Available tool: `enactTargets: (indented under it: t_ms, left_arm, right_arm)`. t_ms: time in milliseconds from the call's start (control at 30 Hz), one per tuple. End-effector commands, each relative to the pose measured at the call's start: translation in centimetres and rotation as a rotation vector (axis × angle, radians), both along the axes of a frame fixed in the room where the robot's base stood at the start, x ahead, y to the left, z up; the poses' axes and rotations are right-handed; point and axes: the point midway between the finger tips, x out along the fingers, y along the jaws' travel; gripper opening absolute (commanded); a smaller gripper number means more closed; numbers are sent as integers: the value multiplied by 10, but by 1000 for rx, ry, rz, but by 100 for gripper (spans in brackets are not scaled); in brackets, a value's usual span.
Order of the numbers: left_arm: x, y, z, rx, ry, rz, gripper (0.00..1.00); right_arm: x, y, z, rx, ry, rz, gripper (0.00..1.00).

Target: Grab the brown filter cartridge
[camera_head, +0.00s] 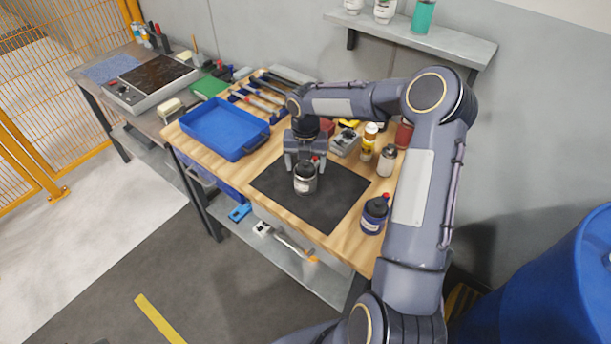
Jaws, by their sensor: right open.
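My right gripper (305,164) points down over the black mat (328,209) on the wooden bench, its fingers apart. A silver can with a dark top (305,178) stands upright on the mat, right below or between the fingertips; I cannot tell whether they touch it. A reddish-brown cylinder (403,135), the only thing here that looks like the brown filter cartridge, stands at the right back of the bench, partly hidden by my right arm. My right gripper is to the left of it and apart from it. My left gripper is not in view.
A blue tray (226,128) lies left of the mat. A yellow-and-white bottle (368,141), a white bottle with a dark cap (387,160) and a dark blue jar (374,215) stand at the right. A grey metal device (344,142) sits behind the mat. A blue drum (575,285) stands right.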

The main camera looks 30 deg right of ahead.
Motion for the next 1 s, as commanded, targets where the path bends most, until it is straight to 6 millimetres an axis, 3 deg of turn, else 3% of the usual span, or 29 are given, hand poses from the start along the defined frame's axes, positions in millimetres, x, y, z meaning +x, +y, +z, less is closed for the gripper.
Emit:
enactTargets:
  t_ms: [133,633,867,1000]
  left_arm:
    - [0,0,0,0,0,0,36]
    - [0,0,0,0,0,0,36]
    - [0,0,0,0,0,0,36]
    - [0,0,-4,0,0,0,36]
  right_arm:
    - [0,0,0,0,0,-1,71]
    - [0,0,1,-1,-1,-1,6]
    - [0,0,2,0,-2,-1,4]
    - [1,-1,13,-3,-5,-2,4]
